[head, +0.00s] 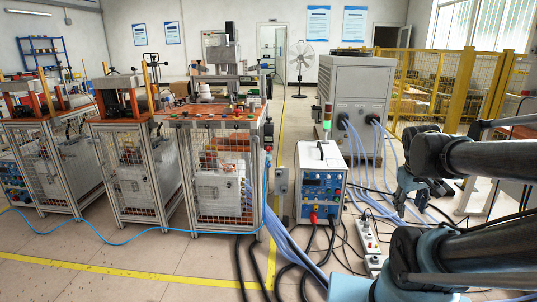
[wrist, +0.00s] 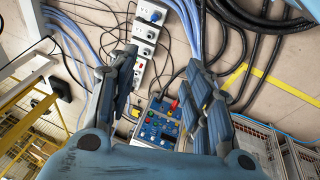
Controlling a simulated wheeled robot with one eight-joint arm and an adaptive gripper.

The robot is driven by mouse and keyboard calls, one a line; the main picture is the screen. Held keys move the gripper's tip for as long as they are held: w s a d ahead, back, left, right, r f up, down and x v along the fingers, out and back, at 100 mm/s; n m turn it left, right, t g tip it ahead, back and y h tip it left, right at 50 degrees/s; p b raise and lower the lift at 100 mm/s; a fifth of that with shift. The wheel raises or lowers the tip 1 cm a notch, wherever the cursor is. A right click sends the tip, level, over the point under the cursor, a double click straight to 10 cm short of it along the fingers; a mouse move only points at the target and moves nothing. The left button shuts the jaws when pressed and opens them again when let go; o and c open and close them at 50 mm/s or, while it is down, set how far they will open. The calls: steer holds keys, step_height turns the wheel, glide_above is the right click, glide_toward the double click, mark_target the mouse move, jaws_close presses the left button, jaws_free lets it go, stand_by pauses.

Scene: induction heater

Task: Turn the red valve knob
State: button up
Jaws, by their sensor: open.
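The induction heater box (head: 320,185) is white with a blue front panel and stands on the floor in the middle of the head view. A small red part (head: 313,217), possibly the red valve knob, sits low on its front. In the wrist view the heater's blue panel (wrist: 158,128) lies between and beyond my fingers, with a small red part (wrist: 174,104) near the right finger. I cannot tell its exact shape. My gripper (head: 410,203) is open and empty, to the right of the heater and apart from it. Its spread fingers (wrist: 160,85) also show in the wrist view.
A white power strip (head: 367,242) lies on the floor right of the heater. Blue hoses (head: 290,240) and black cables (head: 254,265) run across the floor. A large grey cabinet (head: 350,95) stands behind. Caged machines (head: 215,170) stand left. Yellow fencing (head: 440,85) is at back right.

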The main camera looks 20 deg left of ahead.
steer(key=w+a+r+n+t+h, duration=0.15)
steer(key=w+a+n, duration=0.25)
steer(key=w, duration=0.5)
steer(key=w+a+r+n+t, duration=0.25)
steer(key=w+a+n, duration=0.2)
steer(key=w, duration=0.45)
steer(key=w+a+r+n+t+h, duration=0.15)
steer(key=w+a+n, duration=0.25)
steer(key=w, duration=0.5)
steer(key=n+t+y, duration=0.9)
steer(key=n, duration=1.3)
glide_toward(268, 150)
steer(key=x, duration=0.8)
steer(key=shift+w+r, duration=0.15)
steer(key=shift+c, duration=0.6)
steer(key=c, duration=0.9)
